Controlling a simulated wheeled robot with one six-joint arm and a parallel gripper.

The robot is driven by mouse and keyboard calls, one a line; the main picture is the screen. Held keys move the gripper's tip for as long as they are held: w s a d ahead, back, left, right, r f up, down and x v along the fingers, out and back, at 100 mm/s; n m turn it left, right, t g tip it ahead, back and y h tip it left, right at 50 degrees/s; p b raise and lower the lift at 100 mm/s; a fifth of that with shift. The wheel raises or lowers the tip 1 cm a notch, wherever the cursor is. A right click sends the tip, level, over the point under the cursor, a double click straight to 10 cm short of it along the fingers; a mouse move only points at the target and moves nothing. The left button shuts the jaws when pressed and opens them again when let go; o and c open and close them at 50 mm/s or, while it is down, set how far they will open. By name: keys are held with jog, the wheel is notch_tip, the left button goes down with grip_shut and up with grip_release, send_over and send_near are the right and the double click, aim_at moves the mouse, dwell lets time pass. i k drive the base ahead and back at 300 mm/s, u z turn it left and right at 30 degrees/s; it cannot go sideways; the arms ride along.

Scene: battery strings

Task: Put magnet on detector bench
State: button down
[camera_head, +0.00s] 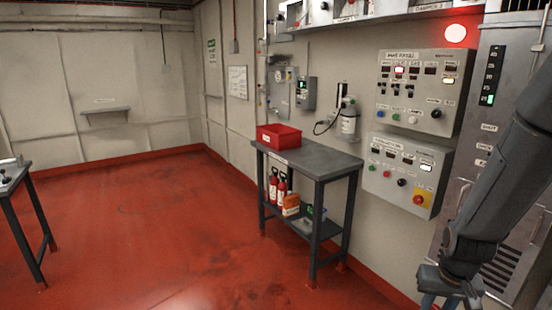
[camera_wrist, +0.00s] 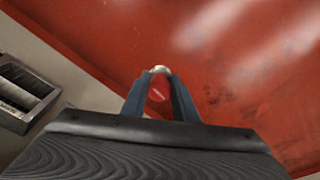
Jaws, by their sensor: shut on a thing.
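My gripper (camera_wrist: 161,72) points down over the red floor in the wrist view, its two blue-grey fingers shut on a small pale thing (camera_wrist: 160,69) at their tips. It may be the magnet, but little of it shows. In the head view my gripper (camera_head: 440,301) is at the bottom right, cut by the frame edge. A grey bench (camera_head: 322,160) stands against the right wall, left of and beyond my gripper. Another bench (camera_head: 14,180) is partly in view at the far left. I cannot read which one is the detector bench.
A red bin (camera_head: 279,137) sits on the grey bench's top, with bare top to its right. Control panels (camera_head: 419,92) hang on the wall. The red floor between the benches is clear.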

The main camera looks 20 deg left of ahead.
aim_at(308, 154)
jog(key=u, duration=0.7)
jog(key=i, duration=0.35)
jog(key=u, duration=0.65)
jog(key=i, duration=2.15)
jog(key=z, duration=0.85)
